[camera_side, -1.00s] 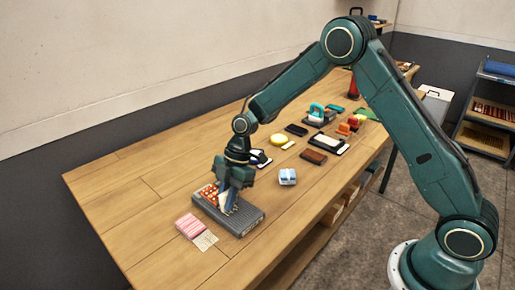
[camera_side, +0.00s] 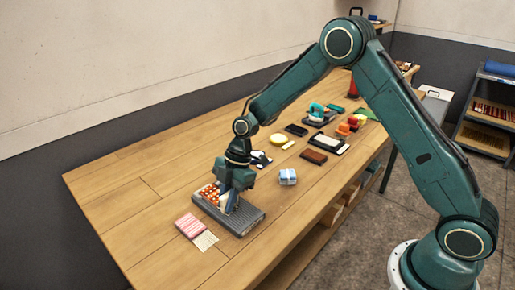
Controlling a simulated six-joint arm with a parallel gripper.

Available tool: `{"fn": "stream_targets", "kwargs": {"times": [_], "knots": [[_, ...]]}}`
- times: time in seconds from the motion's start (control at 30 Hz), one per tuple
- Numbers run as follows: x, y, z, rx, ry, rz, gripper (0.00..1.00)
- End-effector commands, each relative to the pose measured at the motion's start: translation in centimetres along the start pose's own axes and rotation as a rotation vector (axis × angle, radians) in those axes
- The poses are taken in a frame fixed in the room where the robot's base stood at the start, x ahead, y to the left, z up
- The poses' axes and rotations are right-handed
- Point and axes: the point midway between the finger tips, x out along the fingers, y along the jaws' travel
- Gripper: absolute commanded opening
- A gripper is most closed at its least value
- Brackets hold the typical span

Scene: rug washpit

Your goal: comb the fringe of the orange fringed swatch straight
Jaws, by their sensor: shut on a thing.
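The orange patterned swatch (camera_side: 209,193) lies on the left part of a grey ribbed board (camera_side: 246,222) on the wooden table. A pale patch at its right side, by the gripper, looks like the fringe, but it is mostly hidden. My gripper (camera_side: 229,203) points down over the board at the swatch's right edge. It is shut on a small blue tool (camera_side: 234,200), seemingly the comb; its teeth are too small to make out. I cannot tell whether the tool touches the fringe.
A pink striped swatch (camera_side: 189,225) with a pale fringe lies left of the board. A brown block (camera_side: 313,157), a yellow round thing (camera_side: 278,139) and several other items lie farther back. The front left table is clear.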

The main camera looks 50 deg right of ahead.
Motion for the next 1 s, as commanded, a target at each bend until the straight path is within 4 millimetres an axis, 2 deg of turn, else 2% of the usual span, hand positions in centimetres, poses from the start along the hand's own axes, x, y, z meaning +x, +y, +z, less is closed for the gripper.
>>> {"fn": "stream_targets", "kwargs": {"times": [1.0], "knots": [[0.3,-1.4,0.1,0.004,-0.002,-0.010,0.00]]}}
